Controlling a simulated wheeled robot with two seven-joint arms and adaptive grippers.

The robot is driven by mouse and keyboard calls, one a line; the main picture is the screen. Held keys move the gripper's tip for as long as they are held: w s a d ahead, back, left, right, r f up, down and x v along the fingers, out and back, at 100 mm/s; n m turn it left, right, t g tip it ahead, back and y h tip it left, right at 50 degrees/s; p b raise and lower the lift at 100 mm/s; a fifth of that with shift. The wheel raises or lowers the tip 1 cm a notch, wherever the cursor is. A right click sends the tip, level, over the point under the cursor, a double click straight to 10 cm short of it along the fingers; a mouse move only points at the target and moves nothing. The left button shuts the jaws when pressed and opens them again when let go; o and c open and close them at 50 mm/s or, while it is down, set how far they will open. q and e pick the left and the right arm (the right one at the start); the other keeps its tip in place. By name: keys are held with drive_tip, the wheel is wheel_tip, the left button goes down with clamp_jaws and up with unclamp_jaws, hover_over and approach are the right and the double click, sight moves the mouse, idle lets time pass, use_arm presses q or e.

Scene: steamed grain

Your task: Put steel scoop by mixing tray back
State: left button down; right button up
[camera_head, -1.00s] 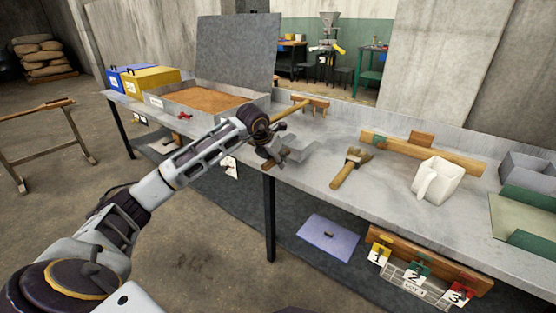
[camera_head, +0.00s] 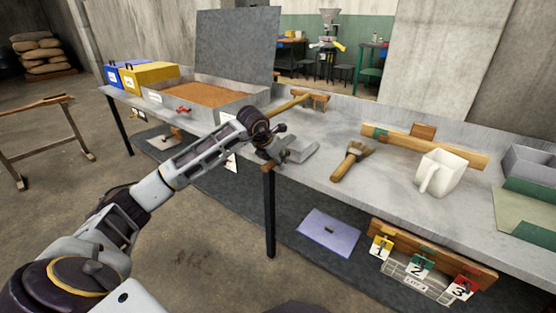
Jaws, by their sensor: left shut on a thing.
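The steel scoop (camera_head: 301,150) is a grey metal pan at the front edge of the bench, right of the mixing tray (camera_head: 243,109), which holds brown grain. My left gripper (camera_head: 270,155) is at the scoop's left end, shut on its handle. A short brown end (camera_head: 268,166) shows below the fingers. The fingers hide most of the handle. The scoop looks level and low over the bench top; I cannot tell whether it touches. My right gripper is not in view.
A wooden rod (camera_head: 288,106) leans on a wooden rest (camera_head: 313,98) behind the scoop. Bare bench top (camera_head: 325,150) lies between scoop and brush. A grey upright panel (camera_head: 238,45) stands behind the tray.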

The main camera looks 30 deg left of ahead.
use_arm(q)
drive_tip(key=shift+f, duration=0.4)
idle(1.0)
drive_tip(key=shift+f, duration=0.15)
drive_tip(key=c, duration=1.1)
unclamp_jaws()
drive_tip(key=shift+c, duration=0.2)
drive_tip(key=shift+s+f, duration=0.1)
drive_tip(key=shift+v, duration=6.05)
